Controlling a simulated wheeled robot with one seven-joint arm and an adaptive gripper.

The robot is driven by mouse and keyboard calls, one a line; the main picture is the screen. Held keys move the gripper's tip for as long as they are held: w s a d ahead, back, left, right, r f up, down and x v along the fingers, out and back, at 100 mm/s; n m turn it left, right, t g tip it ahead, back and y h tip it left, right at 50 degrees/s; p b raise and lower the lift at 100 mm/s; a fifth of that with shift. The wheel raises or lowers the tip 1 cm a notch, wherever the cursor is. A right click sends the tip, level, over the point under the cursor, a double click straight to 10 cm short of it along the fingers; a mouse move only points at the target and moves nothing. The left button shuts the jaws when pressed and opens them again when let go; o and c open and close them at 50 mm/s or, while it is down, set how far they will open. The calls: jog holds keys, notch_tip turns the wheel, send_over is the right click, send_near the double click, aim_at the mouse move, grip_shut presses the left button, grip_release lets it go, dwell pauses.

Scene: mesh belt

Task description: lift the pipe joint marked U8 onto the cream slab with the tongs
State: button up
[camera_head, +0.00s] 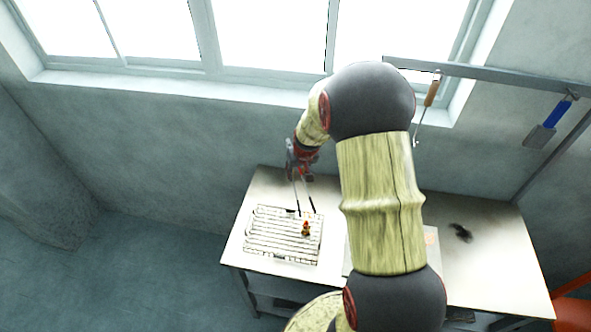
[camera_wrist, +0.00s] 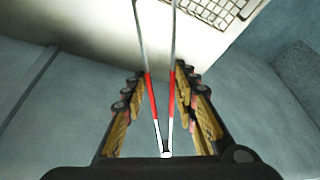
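My gripper (camera_head: 301,168) is above the back of the left table, pointing down. In the wrist view its fingers (camera_wrist: 158,80) lie on both sides of the tongs (camera_wrist: 151,98), at their red grips. The two thin tong arms stand apart, with nothing seen between them. In the head view the dark tong tips are just behind a small reddish-brown and yellowish piece (camera_head: 306,229), likely a pipe joint, on the mesh belt (camera_head: 262,243). Its marking is too small to read. The cream slab cannot be made out surely; my arm hides part of the table.
The belt lies on a pale table (camera_head: 238,250) with bare room behind it. A dark smudge or object (camera_head: 460,232) is on the right part. A brown-handled tool (camera_head: 432,92) and a blue-handled scraper (camera_head: 556,116) hang from a rail at right.

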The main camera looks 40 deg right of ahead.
jog(key=shift+w+f, duration=0.1)
jog(key=shift+f, duration=0.05)
notch_tip(320, 180, down, 10)
jog(key=b, duration=0.7)
jog(key=shift+c, duration=1)
grip_shut()
jog(key=shift+r, duration=0.2)
